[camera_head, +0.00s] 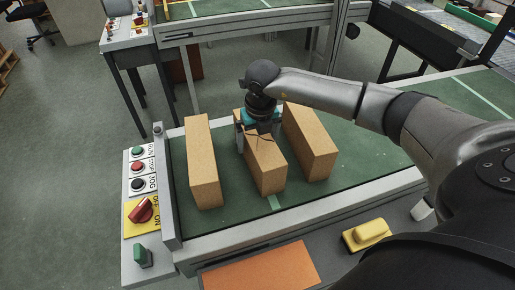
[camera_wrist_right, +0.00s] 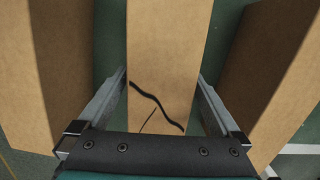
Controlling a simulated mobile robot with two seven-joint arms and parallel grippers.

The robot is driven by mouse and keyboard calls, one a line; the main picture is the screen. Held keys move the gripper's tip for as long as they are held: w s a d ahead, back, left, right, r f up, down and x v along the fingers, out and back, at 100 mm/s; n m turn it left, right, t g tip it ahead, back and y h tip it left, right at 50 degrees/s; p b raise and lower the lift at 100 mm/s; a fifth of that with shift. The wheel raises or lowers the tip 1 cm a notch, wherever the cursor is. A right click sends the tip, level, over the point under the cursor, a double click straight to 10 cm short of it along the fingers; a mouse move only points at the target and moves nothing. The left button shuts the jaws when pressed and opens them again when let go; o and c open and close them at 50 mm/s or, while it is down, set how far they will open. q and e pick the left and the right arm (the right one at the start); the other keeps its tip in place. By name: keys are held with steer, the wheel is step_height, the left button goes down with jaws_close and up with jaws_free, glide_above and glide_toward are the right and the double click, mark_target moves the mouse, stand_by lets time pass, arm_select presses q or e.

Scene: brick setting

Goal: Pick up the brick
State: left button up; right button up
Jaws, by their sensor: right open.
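Three tan, box-shaped bricks lie side by side on a green belt. The middle brick (camera_head: 269,168) has thin black crack-like lines across its top, clear in the wrist view (camera_wrist_right: 165,45). The left brick (camera_head: 202,155) and the right brick (camera_head: 311,145) flank it with gaps between. My right gripper (camera_head: 261,136) is over the far half of the middle brick, pointing down. In the wrist view its open fingers (camera_wrist_right: 162,82) stand on either side of that brick, with small gaps visible. My left gripper is not in view.
Bricks on both sides leave narrow room around my fingers. A control panel (camera_head: 139,170) with buttons and a red switch stands left of the belt. A yellow object (camera_head: 366,235) and an orange panel (camera_head: 262,267) lie in front. The belt (camera_head: 365,150) is clear further right.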

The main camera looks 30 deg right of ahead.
steer(key=shift+w+f, duration=0.2)
steer(key=shift+f, duration=0.75)
jaws_close()
steer(key=shift+w+r, duration=0.15)
steer(key=shift+r, duration=0.05)
